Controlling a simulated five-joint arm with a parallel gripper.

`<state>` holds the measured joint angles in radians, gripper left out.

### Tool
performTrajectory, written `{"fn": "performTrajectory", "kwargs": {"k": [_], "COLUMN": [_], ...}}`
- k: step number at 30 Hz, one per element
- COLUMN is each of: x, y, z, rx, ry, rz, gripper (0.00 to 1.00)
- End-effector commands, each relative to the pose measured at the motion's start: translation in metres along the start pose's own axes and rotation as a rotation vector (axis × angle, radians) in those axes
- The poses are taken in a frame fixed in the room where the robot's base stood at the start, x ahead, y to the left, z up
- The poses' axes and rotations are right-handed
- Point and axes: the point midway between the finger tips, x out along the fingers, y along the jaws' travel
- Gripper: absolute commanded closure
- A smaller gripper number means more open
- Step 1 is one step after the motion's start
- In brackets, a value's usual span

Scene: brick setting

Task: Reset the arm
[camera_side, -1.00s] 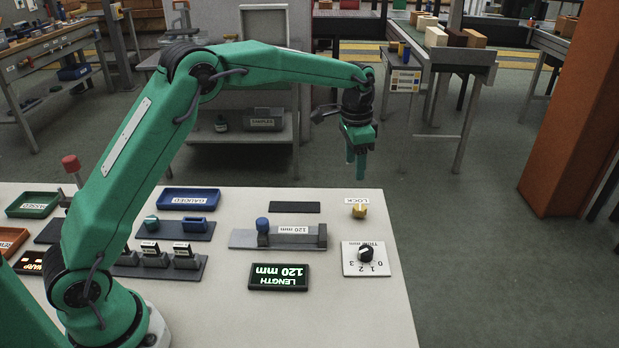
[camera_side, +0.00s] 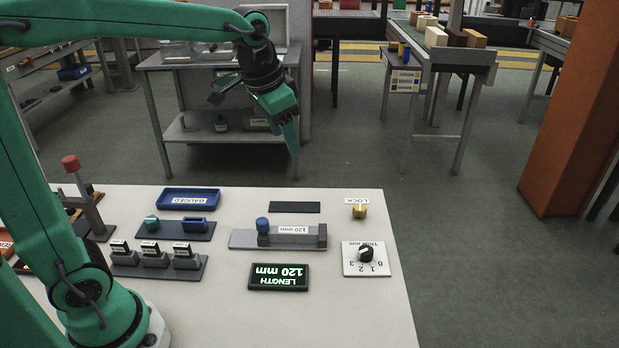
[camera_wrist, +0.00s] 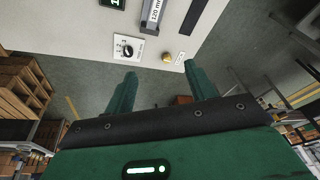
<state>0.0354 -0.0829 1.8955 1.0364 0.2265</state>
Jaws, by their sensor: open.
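My gripper (camera_side: 290,132) is raised in the air above and behind the far edge of the white table, tilted downward, with nothing near its fingers. In the wrist view its two green fingers (camera_wrist: 157,88) stand well apart with nothing between them. Below are the LENGTH display (camera_side: 279,278) reading 120 mm, the grey gauge fixture (camera_side: 268,239) with a blue knob and a 120 mm label, the dial (camera_side: 366,256) on a white plate, and the brass LOCK knob (camera_side: 360,211).
On the table are a blue GAUGED tray (camera_side: 188,196), a row of three small labelled blocks (camera_side: 153,262), a dark plate with a blue block (camera_side: 176,230), and a red-topped post (camera_side: 86,195). An orange pillar (camera_side: 572,120) stands at right. The air around my gripper is clear.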

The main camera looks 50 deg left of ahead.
Motion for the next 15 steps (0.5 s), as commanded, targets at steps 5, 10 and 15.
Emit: {"fn": "performTrajectory", "kwargs": {"k": [5, 10, 15], "x": [-0.016, -0.024, -0.027], "y": [0.005, 0.011, 0.018], "z": [0.037, 0.071, 0.105], "rx": [-0.054, -0.105, -0.155], "ry": [0.042, 0.08, 0.119], "rz": [-0.011, -0.02, -0.027], "gripper": [0.45, 0.45, 0.45]}}
